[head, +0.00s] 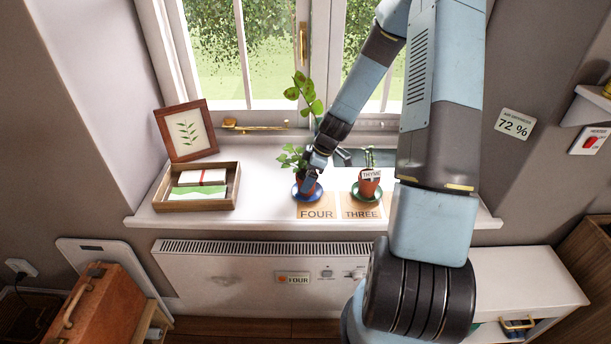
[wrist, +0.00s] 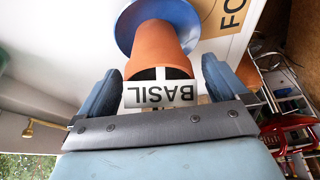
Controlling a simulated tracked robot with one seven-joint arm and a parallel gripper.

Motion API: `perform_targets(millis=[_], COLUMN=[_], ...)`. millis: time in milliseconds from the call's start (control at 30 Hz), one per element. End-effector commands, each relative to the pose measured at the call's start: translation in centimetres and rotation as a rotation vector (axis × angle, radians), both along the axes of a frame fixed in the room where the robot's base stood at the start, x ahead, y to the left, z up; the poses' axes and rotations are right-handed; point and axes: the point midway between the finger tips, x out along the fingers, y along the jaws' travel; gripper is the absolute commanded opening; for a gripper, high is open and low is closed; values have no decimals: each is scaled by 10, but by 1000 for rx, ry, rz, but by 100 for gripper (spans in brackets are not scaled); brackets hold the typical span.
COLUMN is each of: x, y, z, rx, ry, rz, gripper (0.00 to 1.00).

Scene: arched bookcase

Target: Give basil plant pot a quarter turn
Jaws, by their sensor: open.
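The basil plant pot (head: 316,193) is terracotta and stands upright on a blue saucer (head: 295,193) on the windowsill, with green leaves (head: 291,158) at its upper left. In the wrist view the pot (wrist: 157,48) shows a white BASIL label (wrist: 160,94), upside down in the picture, on the blue saucer (wrist: 124,32). My gripper (head: 308,179) is at the pot from above and behind, hiding part of it in the head view. In the wrist view my gripper (wrist: 170,78) is open, a dark finger on each side of the pot. I cannot tell whether either finger touches it.
A thyme pot (head: 369,188) stands close on the right. Cards reading FOUR (head: 317,213) and THREE (head: 363,212) lie at the sill's front. A wooden tray (head: 184,205) and a leaf picture (head: 187,132) are left.

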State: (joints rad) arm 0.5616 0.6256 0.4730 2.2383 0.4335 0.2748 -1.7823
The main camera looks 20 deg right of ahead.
Motion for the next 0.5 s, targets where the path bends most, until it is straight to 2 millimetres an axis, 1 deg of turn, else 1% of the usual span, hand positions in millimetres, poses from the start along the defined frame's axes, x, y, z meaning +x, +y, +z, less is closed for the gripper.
perform_targets(millis=[133, 267, 500], x=[0, -1, -6], y=[-2, -6, -20], z=[4, 15, 51], rx=[0, -1, -1], ry=[-1, -3, -3], rz=[0, -1, -2], gripper=[100, 100, 100])
